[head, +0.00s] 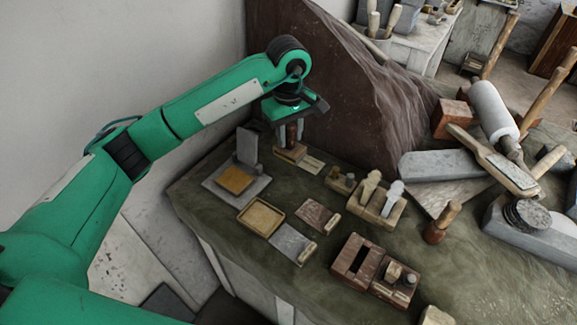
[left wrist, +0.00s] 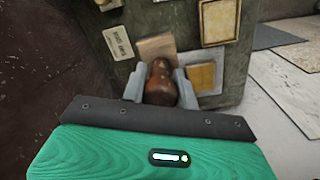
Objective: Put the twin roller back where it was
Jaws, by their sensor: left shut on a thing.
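My left gripper (head: 291,137) is shut on a dark reddish-brown, rounded wooden piece, which I take for the twin roller (left wrist: 161,84). In the left wrist view it sits between the two grey fingers (left wrist: 160,88). In the head view only a little of its brown side shows between the fingers. A tan wooden block (head: 289,153) lies just below the gripper, and it also shows in the left wrist view (left wrist: 156,47). I cannot tell whether the held piece touches it. My right gripper is not in view.
A pale label (head: 312,164) lies beside the block. A grey stand with a yellow pad (head: 235,180) is to the left. A shallow tray (head: 261,217), a two-peg holder (head: 378,206) and a brown knobbed tool (head: 438,226) stand nearby. A dark draped panel (head: 315,80) rises behind.

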